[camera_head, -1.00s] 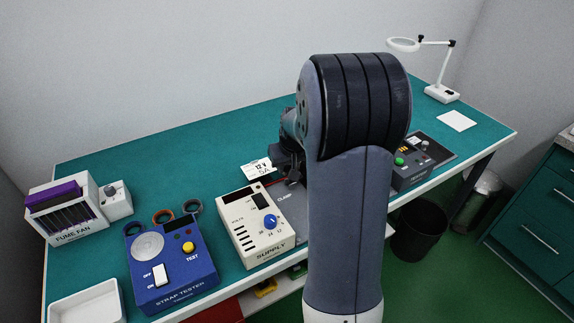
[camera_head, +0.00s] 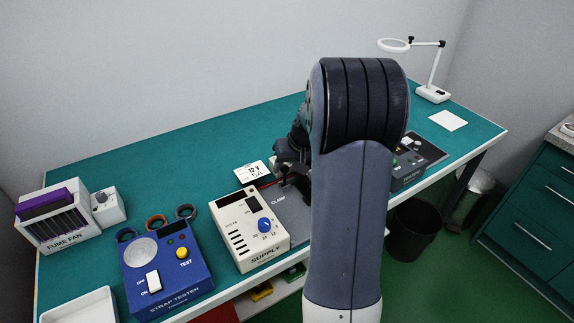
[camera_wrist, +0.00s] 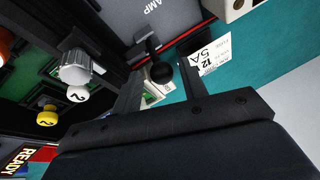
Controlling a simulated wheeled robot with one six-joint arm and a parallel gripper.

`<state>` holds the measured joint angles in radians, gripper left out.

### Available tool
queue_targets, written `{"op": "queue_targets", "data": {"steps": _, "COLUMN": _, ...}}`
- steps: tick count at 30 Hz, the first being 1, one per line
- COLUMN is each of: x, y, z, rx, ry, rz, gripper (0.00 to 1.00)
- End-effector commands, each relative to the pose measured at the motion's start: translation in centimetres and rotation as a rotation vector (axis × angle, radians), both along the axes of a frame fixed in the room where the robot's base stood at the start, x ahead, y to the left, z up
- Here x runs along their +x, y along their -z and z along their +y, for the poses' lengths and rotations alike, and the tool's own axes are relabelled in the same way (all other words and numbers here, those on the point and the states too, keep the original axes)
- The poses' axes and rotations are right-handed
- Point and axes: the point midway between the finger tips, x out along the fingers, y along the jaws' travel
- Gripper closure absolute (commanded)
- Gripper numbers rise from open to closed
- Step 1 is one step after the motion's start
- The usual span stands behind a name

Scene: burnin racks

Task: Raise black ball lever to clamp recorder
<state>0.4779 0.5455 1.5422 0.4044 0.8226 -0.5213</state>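The black ball (camera_wrist: 162,73) of the lever shows in the wrist view, on a short dark stem (camera_wrist: 152,44) beside the grey plate marked CLAMP (camera_wrist: 165,14). My gripper (camera_wrist: 161,82) is open, its two dark fingers spread with the ball between or just beyond their tips. I cannot tell whether they touch it. In the head view my gripper (camera_head: 284,165) is low over the CLAMP plate (camera_head: 291,207), and my arm hides much of the area.
The SUPPLY box (camera_head: 250,233) and blue STRAP TESTER (camera_head: 165,272) stand to the left. A white 12 V 5A card (camera_head: 254,172) lies behind the plate. A dark panel with buttons (camera_head: 408,165) is partly hidden right of my arm.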

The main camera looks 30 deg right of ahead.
Motion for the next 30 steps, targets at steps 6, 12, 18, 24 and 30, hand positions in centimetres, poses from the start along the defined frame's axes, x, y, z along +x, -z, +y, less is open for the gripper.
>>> {"op": "queue_targets", "data": {"steps": 6, "x": 0.0, "y": 0.0, "z": 0.0, "rx": -0.001, "ry": -0.001, "rz": -0.001, "gripper": 0.54}}
{"op": "queue_targets", "data": {"steps": 12, "x": -0.2, "y": -0.8, "z": -0.1, "rx": -0.002, "ry": 0.000, "rz": -0.004, "gripper": 0.54}}
{"op": "queue_targets", "data": {"steps": 18, "x": -1.5, "y": -4.0, "z": -0.7, "rx": -0.003, "ry": 0.002, "rz": -0.006, "gripper": 0.54}}
{"op": "queue_targets", "data": {"steps": 24, "x": -2.9, "y": -7.6, "z": -1.2, "rx": -0.003, "ry": 0.002, "rz": -0.004, "gripper": 0.54}}
{"op": "queue_targets", "data": {"steps": 30, "x": -3.8, "y": -9.6, "z": -1.5, "rx": -0.001, "ry": 0.001, "rz": -0.002, "gripper": 0.54}}
